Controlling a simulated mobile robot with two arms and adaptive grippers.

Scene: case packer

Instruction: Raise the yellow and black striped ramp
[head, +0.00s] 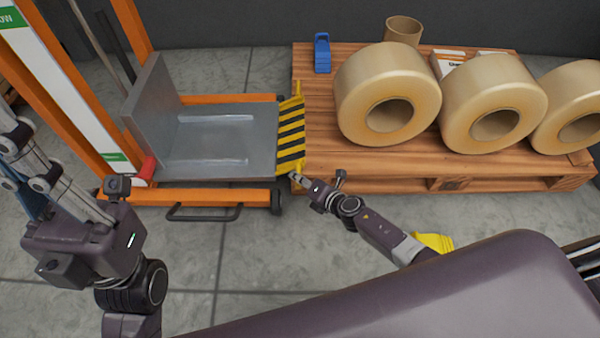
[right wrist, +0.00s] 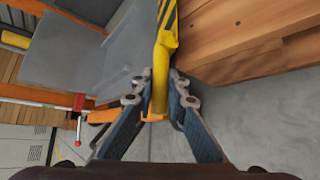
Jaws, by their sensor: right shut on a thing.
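The yellow and black striped ramp (head: 291,133) lies between the grey platform (head: 220,140) of the orange lift and the wooden pallet. Its far edge reaches the pallet's edge. My right gripper (head: 297,178) is at the ramp's near corner. In the right wrist view the right gripper (right wrist: 160,85) is shut on the ramp's yellow end (right wrist: 162,75), with one finger on each side. My left gripper (head: 20,140) is at the left edge, in front of the orange frame; its fingertips do not show clearly.
The wooden pallet (head: 320,165) holds large tape rolls (head: 388,95), a cardboard tube (head: 403,30) and a blue item (head: 322,52). The orange lift frame (head: 150,197) has a red handle (head: 147,168).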

